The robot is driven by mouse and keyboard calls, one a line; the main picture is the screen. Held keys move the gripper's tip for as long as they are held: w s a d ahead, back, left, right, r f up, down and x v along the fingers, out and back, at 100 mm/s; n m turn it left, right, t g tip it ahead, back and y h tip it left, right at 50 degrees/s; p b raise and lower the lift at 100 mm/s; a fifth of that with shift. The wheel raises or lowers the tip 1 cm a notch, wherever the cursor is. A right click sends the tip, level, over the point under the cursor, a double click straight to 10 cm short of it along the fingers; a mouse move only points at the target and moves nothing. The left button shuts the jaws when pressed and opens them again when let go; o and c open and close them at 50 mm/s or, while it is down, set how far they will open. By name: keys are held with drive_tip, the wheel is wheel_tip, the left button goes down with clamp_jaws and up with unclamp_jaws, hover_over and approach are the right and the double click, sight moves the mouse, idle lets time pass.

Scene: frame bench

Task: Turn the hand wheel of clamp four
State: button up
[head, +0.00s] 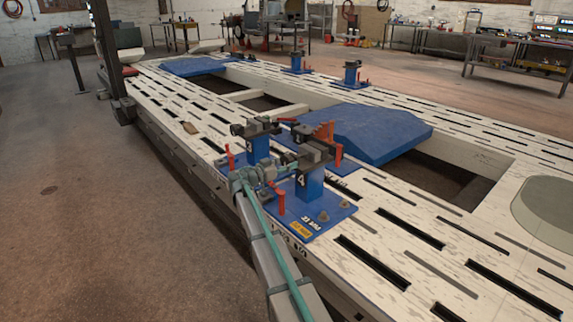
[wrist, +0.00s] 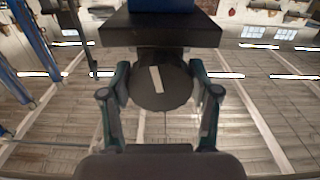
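Clamp four is a blue post (head: 309,184) marked 4 on a blue base plate, with dark jaws on top. In the wrist view its hand wheel (wrist: 160,88) is a dark round disc with a pale strip, tilted slightly from upright, below a dark block (wrist: 160,30). My gripper (wrist: 160,80) has one finger on each side of the wheel, close to its rim. I cannot tell whether the fingers touch it. In the head view my gripper (head: 284,163) is at the left side of the clamp top, and the wheel is hard to make out there.
Another blue clamp (head: 257,147) stands just behind clamp four. Red handles (head: 280,201) rise from the base plates close to my arm. A blue ramp panel (head: 365,132) lies to the right on the slotted white frame bench (head: 420,221). Open floor lies left.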

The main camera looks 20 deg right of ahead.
drive_tip(key=c, duration=0.4)
drive_tip(key=shift+o, duration=0.2)
